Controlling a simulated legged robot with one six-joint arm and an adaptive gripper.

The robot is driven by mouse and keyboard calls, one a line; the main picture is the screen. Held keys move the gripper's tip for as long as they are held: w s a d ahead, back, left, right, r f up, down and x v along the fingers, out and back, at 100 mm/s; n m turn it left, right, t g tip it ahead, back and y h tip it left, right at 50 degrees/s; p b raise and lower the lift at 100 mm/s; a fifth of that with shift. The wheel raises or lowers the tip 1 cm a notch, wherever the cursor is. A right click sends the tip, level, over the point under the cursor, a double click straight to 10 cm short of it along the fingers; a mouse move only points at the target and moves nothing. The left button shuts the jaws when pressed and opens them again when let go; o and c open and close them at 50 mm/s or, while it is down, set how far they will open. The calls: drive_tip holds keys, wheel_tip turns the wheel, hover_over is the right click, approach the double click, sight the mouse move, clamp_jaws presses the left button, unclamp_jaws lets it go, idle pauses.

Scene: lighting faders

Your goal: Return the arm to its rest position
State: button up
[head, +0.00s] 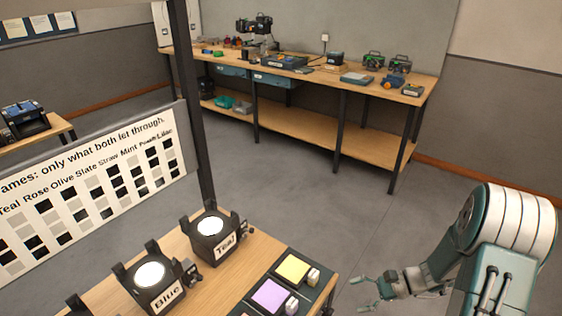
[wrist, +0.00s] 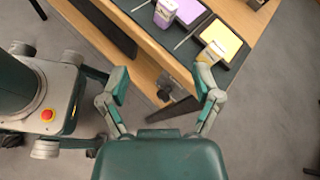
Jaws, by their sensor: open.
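My gripper (head: 366,292) is at the lower right in the head view, out beyond the right end of the near table. It is open and empty, with its fingers pointing left. In the wrist view my gripper (wrist: 160,92) has its two fingers spread wide, with the table edge and grey floor seen between them. My arm (head: 490,250) is bent at the right of the head view. In the wrist view the yellow fader panel (wrist: 221,42) lies just beyond the right finger. No contact with it can be made out.
The near table (head: 222,278) bears lamps labelled Teal (head: 213,228) and Blue (head: 151,277), plus a yellow pad (head: 292,268) and a purple pad (head: 270,294) with fader knobs. A chart board (head: 90,200) and dark post (head: 190,100) stand left. A workbench (head: 300,100) stands behind; floor between is clear.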

drive_tip(key=s+a+r+n+t+h, duration=0.2)
drive_tip(key=s+r+n+h, duration=0.4)
drive_tip(key=r, duration=0.6)
drive_tip(key=s+a+r+n+t+h, duration=0.2)
drive_tip(key=s+r+n+h, duration=0.5)
drive_tip(key=r, duration=0.6)
drive_tip(key=s+n+t, duration=0.1)
drive_tip(key=s, duration=0.1)
drive_tip(key=shift+s+r+n, duration=0.2)
drive_tip(key=shift+s+n, duration=0.1)
drive_tip(key=shift+a, duration=0.1)
drive_tip(key=c, duration=0.3)
drive_tip(key=shift+a, duration=0.15)
drive_tip(key=shift+c, duration=0.2)
